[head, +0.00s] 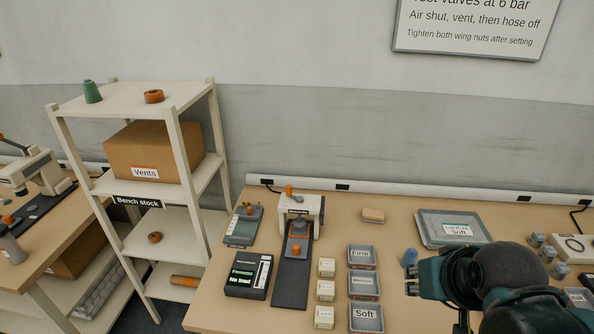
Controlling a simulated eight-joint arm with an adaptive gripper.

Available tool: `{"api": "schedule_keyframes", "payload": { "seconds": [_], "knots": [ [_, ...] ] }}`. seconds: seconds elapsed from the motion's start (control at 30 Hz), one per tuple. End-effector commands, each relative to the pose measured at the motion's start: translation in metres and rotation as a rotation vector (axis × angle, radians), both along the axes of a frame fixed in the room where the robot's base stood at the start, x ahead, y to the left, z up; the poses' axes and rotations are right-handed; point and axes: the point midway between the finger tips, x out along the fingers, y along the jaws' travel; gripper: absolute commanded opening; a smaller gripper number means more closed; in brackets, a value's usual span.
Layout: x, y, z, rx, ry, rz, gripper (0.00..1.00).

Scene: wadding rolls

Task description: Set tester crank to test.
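The tester (314,214) is a cream press-like unit standing on a dark base strip (291,285) on the bench. An orange knob (289,190) shows at its top left, and another orange knob (296,249) sits lower, in front of the head. I cannot tell which of these is the crank, and any "test" mark is too small to read. A black readout box (248,276) left of the strip shows "No load". My gripper (411,274) is at the right, above the bench, well apart from the tester. Its fingers are small and dark, and their opening is unclear.
Trays labelled Firm (361,257) and Soft (366,318), with another between them, stand between tester and gripper. Small cream blocks (326,268) line their left. A grey flat device (243,226) is left of the tester. A lidded tray (453,229) lies behind my arm.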

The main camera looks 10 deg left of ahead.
Motion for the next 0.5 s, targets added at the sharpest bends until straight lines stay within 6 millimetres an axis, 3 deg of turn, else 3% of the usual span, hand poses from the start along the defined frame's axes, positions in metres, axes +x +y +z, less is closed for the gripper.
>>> {"api": "schedule_keyframes", "payload": {
  "seconds": [0.5],
  "knots": [
    [0.065,0.031,0.058,-0.062,0.09,0.156,0.22]
  ]
}}
